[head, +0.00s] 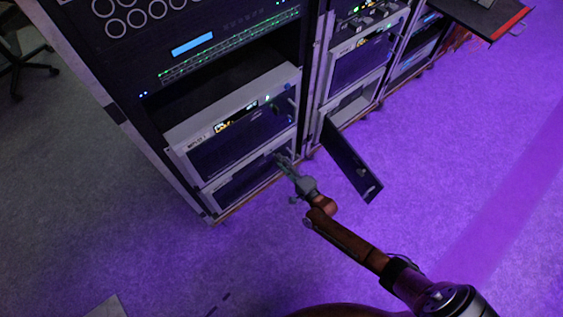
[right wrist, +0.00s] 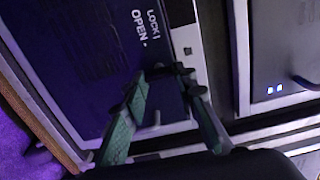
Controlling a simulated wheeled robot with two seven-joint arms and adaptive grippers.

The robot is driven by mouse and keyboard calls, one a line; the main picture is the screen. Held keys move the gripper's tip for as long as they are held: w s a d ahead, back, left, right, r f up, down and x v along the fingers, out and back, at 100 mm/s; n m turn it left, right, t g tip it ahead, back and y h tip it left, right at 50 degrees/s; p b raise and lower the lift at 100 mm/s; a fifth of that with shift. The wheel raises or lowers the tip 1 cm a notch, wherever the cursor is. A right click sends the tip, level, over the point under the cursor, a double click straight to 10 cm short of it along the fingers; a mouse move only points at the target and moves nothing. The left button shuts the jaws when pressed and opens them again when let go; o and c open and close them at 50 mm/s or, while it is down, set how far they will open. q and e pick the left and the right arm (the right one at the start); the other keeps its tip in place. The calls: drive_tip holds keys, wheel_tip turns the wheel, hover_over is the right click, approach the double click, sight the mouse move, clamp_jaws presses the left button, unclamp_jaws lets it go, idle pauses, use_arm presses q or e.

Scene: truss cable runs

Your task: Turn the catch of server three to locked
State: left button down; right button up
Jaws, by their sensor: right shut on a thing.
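My right gripper (head: 281,160) reaches the right end of the lowest server front (head: 240,185) in the left rack. In the right wrist view its two green fingers (right wrist: 166,78) close at their tips on a small dark catch (right wrist: 174,70) at the edge of a dark panel (right wrist: 85,60). White lettering reading "LOCK" and "OPEN" (right wrist: 145,28) is printed beside it. The fingertips partly hide the catch, so its exact angle is unclear. I cannot read a server number. My left gripper is not in view.
A similar server (head: 235,130) with a lit display sits just above. To the right, a dark door panel (head: 352,160) stands open out from the neighbouring rack, close to my right arm. A dark shelf (head: 480,15) juts out at the top right. The purple-lit floor (head: 460,130) is clear.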

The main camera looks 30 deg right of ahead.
drive_tip(key=o, duration=1.1)
drive_tip(key=s, duration=0.4)
drive_tip(key=s+d, duration=0.1)
drive_tip(key=s, duration=0.3)
drive_tip(key=s+d, duration=0.1)
drive_tip(key=s, duration=0.2)
drive_tip(key=shift+s+d, duration=0.2)
drive_tip(key=shift+s, duration=0.2)
